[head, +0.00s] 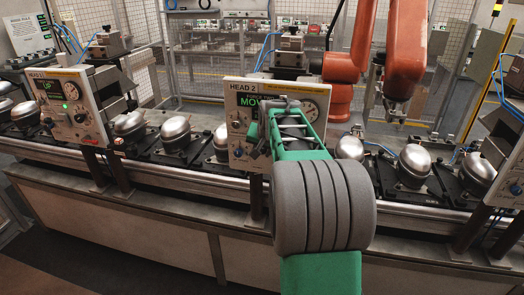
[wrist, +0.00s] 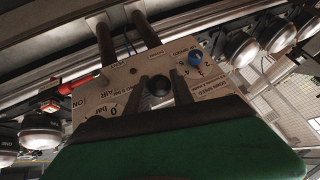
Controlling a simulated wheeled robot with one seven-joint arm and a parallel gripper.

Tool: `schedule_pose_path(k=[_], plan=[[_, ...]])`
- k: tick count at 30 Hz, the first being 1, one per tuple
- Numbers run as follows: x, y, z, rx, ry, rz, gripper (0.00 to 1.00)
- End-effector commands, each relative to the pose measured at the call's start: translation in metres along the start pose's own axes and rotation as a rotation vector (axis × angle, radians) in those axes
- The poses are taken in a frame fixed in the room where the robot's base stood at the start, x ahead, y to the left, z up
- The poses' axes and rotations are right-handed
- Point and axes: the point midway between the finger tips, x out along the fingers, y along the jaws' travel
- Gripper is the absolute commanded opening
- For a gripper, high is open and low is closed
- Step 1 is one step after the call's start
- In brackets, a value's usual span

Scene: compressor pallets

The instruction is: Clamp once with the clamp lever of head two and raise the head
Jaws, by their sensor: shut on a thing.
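The head two panel (head: 240,98) stands upright on the line, its display partly covered by my arm and showing green letters beginning "MOV". The same panel (wrist: 112,84) shows upside down in the wrist view. My gripper (wrist: 163,88) is at the panel face, its two dark fingers closed on a round black lever end (wrist: 159,86). This looks like the clamp lever; its shaft and label are hidden. In the head view, my arm covers most of the gripper and the lever.
A red handle (wrist: 78,86) and a blue knob (wrist: 195,58) sit on either side of the lever. Head one's panel (head: 68,105) stands to the left. Silver compressors (head: 130,124) line the conveyor. An orange robot arm (head: 405,50) stands behind, right of head two.

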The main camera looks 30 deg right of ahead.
Motion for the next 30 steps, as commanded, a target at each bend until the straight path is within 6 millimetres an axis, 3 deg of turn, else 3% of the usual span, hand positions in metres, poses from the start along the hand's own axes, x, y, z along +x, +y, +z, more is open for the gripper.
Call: schedule_pose_path(k=[2,3,11,20,30], plan=[[0.001,0.0,0.001,0.0,-0.001,0.0,0.0],[0.001,0.0,0.001,0.0,-0.001,0.0,0.29],[0.001,0.0,0.001,0.0,0.0,0.0,0.5],[-0.004,-0.001,0.001,-0.001,0.002,-0.001,0.5],[-0.065,0.0,0.002,-0.001,0.003,-0.001,0.5]])
